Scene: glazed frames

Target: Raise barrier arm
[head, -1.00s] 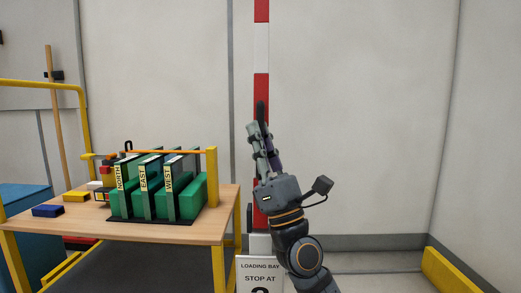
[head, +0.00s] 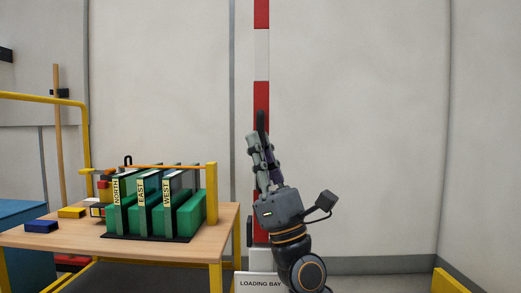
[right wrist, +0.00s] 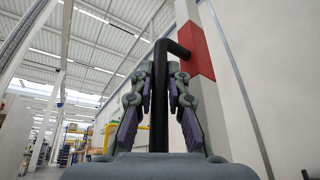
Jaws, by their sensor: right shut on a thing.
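The barrier arm (head: 262,55), striped red and white, stands upright against the pale wall in the head view. Its top runs out of the picture. A black handle (head: 261,120) is on its red part. My right gripper (head: 259,143) is shut on this handle, in front of the barrier arm. In the right wrist view the bent black handle (right wrist: 159,100) rises between the two fingers (right wrist: 158,82) and joins the red part of the barrier arm (right wrist: 192,48). My left gripper is not in view.
A white "LOADING BAY" sign (head: 259,283) stands low by the barrier's foot. On the left, a wooden table (head: 80,240) carries green blocks labelled NORTH, EAST and WEST (head: 165,210), with loose blue (head: 41,226) and yellow (head: 72,212) blocks.

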